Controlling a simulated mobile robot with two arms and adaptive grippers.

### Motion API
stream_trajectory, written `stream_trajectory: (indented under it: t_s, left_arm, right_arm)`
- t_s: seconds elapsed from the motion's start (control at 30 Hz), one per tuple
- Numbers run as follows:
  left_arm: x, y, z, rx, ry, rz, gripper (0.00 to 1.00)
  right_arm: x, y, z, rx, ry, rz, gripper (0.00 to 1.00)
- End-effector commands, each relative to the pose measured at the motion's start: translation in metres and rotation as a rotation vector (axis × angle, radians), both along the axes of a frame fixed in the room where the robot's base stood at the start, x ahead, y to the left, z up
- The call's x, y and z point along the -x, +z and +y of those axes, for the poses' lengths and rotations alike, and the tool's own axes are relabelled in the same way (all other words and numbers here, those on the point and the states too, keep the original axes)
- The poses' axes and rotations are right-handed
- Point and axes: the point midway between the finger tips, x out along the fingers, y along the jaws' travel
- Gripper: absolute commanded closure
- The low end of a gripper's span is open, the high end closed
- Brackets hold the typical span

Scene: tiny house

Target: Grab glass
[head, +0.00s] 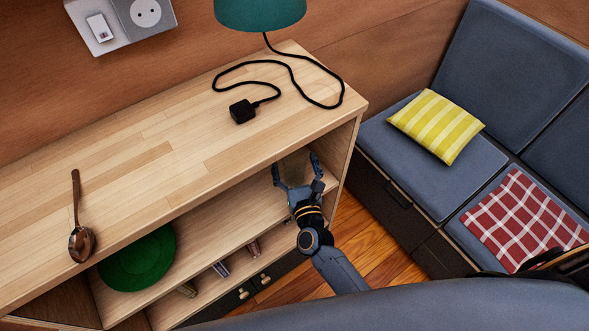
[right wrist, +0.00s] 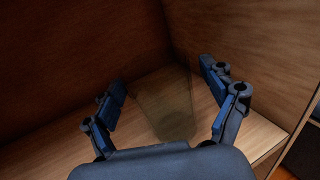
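A see-through, brownish glass (head: 296,164) stands on the upper shelf inside the wooden cabinet, at its right end. In the right wrist view the glass (right wrist: 166,108) shows faintly between the fingers, near the back corner. My right gripper (head: 295,174) reaches into the shelf. It is open, with one finger on each side of the glass; in the right wrist view both fingers (right wrist: 164,90) stand well apart. I cannot tell whether either finger touches the glass. My left gripper is not in view.
The cabinet top (head: 150,150) overhangs the shelf; its side wall (head: 345,150) is close right of my gripper. A green plate (head: 140,262) and several small items stand on the shelves. A spoon (head: 80,240), black plug (head: 242,111) and teal lamp (head: 260,12) are on top. A cushioned bench (head: 430,180) is right.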

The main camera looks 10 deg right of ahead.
Motion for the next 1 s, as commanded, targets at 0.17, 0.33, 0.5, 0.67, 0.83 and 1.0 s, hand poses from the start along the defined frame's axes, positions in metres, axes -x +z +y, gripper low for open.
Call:
stream_trajectory:
  t_s: [0.17,0.33,0.5,0.67,0.83,1.0]
  left_arm:
    - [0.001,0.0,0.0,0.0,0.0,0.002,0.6]
    - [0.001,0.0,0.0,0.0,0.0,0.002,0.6]
    - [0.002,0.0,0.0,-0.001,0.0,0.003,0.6]
    - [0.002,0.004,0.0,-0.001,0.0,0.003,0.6]
    - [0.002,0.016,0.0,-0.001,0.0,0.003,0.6]
    - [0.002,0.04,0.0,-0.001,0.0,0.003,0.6]
  right_arm:
    - [0.0,0.0,0.0,0.0,0.0,0.0,0.5]
    - [0.0,0.001,0.0,0.0,0.0,-0.002,0.81]
    - [0.0,0.001,0.0,0.0,0.0,-0.002,0.82]
    - [0.0,0.005,0.0,0.0,0.0,-0.002,0.82]
    - [0.0,0.02,0.0,-0.001,0.0,-0.003,0.82]
    - [0.007,0.047,0.003,-0.002,0.001,0.0,0.82]
